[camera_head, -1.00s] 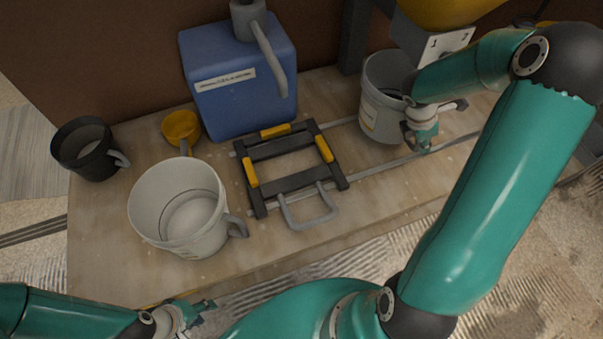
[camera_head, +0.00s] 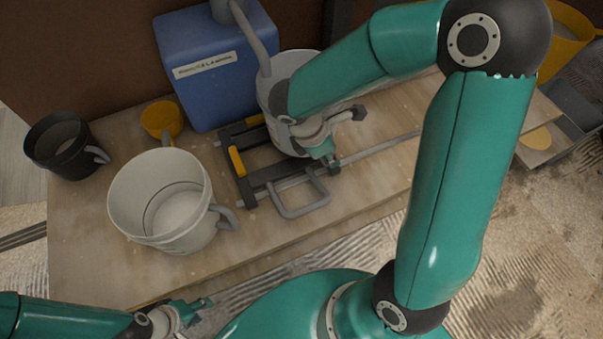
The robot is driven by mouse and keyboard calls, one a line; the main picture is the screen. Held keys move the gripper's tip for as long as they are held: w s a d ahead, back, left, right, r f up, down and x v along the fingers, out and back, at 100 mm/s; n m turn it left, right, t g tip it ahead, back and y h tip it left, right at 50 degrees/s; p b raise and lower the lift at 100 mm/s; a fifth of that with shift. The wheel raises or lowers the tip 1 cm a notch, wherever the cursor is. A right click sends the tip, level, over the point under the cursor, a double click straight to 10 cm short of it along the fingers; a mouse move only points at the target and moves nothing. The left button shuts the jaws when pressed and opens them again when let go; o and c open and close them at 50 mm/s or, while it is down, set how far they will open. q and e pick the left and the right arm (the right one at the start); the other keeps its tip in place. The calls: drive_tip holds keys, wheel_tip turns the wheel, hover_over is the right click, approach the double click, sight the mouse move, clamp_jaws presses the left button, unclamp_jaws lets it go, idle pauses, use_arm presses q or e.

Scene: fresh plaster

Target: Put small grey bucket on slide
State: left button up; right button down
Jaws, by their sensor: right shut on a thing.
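The small grey bucket (camera_head: 272,92) stands upright over the slide, at the back centre. The slide (camera_head: 243,180) is a dark frame with yellow blocks and a grey loop handle (camera_head: 303,208), set on metal rails. The bucket and my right arm hide much of the slide. I cannot tell whether the bucket's base touches it. My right gripper (camera_head: 330,150) is shut on the bucket at its near right side, and my forearm covers part of the rim. My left gripper (camera_head: 193,312) is low at the front, apart from everything; its finger opening is unclear.
A larger white bucket (camera_head: 128,200) stands left of the slide. Behind it are a black bucket (camera_head: 45,150), a yellow cup (camera_head: 161,119) and a blue canister (camera_head: 205,95) with a grey hose close to the bucket. The wooden board (camera_head: 105,275) is clear along its front edge.

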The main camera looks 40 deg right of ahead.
drive_tip(key=w+a+f+b, duration=0.1)
drive_tip(key=a+f+b, duration=0.2)
drive_tip(key=a, duration=0.4)
drive_tip(key=shift+w+a+f, duration=0.2)
drive_tip(key=shift+w+a, duration=0.1)
drive_tip(key=shift+w, duration=0.05)
drive_tip(key=shift+f, duration=0.1)
drive_tip(key=c, duration=1.1)
unclamp_jaws()
drive_tip(key=shift+s, duration=0.1)
drive_tip(key=shift+c, duration=0.2)
drive_tip(key=p+v, duration=0.2)
drive_tip(key=v, duration=1)
